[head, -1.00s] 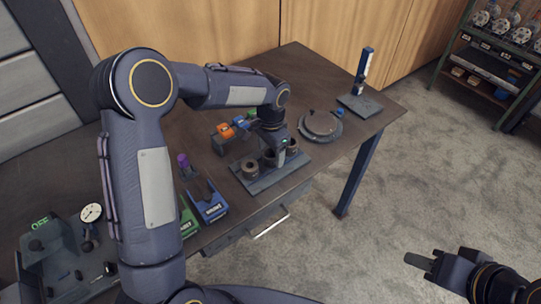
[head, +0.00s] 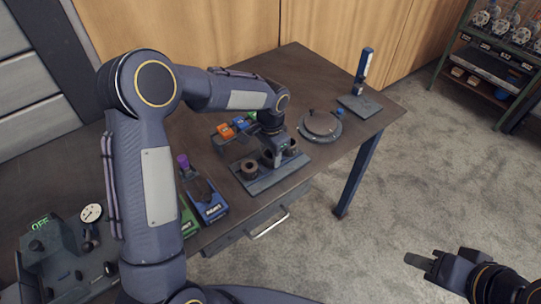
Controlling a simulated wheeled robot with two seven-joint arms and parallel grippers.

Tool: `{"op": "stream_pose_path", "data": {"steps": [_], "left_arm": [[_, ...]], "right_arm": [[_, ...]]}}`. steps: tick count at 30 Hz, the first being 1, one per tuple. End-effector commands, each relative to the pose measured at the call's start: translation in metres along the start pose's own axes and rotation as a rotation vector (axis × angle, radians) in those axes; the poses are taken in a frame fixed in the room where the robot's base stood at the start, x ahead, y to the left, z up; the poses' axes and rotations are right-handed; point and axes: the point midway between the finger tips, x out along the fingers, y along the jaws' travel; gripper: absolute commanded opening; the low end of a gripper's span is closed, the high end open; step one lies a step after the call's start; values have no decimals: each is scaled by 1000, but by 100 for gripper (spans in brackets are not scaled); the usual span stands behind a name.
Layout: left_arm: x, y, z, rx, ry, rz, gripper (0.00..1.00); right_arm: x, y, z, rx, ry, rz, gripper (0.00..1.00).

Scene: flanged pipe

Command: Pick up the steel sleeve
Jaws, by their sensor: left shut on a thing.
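Several short dark steel sleeves stand in a row on a flat rack (head: 262,187) near the front edge of the bench. The left sleeve (head: 250,169) stands clear of my gripper. The middle sleeve (head: 265,158) is at the fingers of my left gripper (head: 276,160), which points down and is shut on it. The gripper partly hides this sleeve, and I cannot tell whether it is off the rack. The right sleeve (head: 292,148) is just beyond the gripper. My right gripper (head: 420,262) is off over the floor, away from the bench; its finger gap is unclear.
A round plate (head: 321,126) and an upright blue tool on a base (head: 361,104) are to the right. Blue and green bins (head: 208,207) are to the left. A gauge (head: 91,213) stands far left.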

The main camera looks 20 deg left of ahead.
Motion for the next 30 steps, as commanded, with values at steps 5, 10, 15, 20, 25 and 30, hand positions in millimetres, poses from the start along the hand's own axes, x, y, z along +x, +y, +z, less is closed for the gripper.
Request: {"op": "stream_pose_path", "data": {"steps": [5, 10, 15, 20, 25, 30], "left_arm": [[-8, 0, -1, -1, 2, -2, 12], [-32, 0, -1, 1, 5, -3, 12], [-65, 29, -3, 6, 7, -3, 12], [-96, 65, -5, 8, 5, -2, 12], [-113, 104, -7, 6, 4, -2, 12], [-125, 129, -8, 3, 2, 0, 12]], "right_arm": [[0, 0, 0, 0, 0, 0, 36], [1, 1, 1, 0, 0, 0, 36], [6, 3, 3, 0, 0, 0, 36], [12, 5, 6, 0, 0, 0, 36], [16, 7, 8, 0, 0, 0, 36], [18, 8, 9, 0, 0, 0, 36]]}}
